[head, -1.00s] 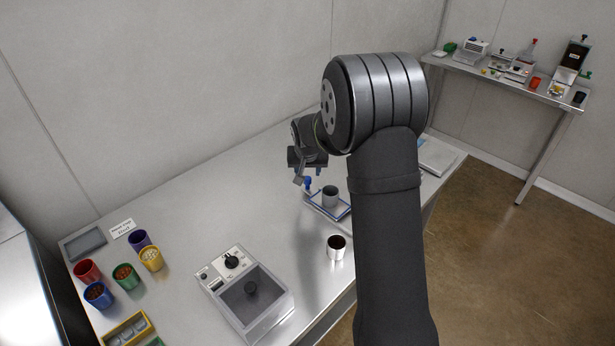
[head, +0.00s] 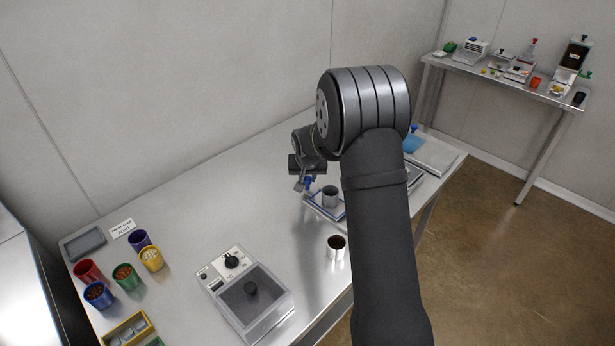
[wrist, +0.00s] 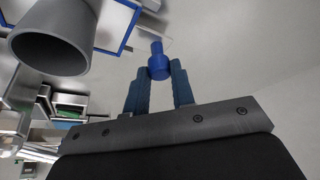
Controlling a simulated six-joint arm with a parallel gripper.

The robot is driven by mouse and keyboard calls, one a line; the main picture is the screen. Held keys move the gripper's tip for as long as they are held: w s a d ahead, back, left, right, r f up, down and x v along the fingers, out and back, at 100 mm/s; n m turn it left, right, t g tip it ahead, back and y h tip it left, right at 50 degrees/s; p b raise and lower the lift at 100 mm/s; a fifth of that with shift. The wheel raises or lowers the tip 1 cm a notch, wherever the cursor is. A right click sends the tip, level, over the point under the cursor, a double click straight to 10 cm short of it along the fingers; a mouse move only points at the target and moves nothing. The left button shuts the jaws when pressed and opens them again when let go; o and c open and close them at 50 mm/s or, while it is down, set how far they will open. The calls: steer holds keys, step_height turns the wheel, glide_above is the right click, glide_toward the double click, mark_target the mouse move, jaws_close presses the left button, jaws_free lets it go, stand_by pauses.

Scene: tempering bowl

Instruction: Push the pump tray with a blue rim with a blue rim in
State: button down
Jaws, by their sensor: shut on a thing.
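The pump tray with a blue rim (head: 318,208) lies on the steel table, left of my arm. A grey cup (head: 330,198) stands on it, and the same cup looms large in the wrist view (wrist: 48,42). A blue knob (wrist: 159,66) stands at the tray's near-wall end. My gripper (head: 306,186) points down at that end. In the wrist view its two fingers (wrist: 158,80) are shut on the blue knob, one on each side. The blue rim (wrist: 131,27) shows beyond them. My arm hides ground to the right of the tray.
A dark-filled cup (head: 336,248) stands in front of the tray. A grey machine with a dial (head: 247,290) is front left. Several coloured cups (head: 124,275) stand at far left. A white board with a blue item (head: 432,152) lies behind my arm. Left of the tray is clear.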

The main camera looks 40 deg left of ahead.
mark_target(324, 190)
steer(key=d, duration=0.7)
steer(key=shift+d, duration=0.2)
steer(key=c, duration=1.2)
jaws_free()
steer(key=v, duration=1.7)
steer(key=shift+r, duration=0.15)
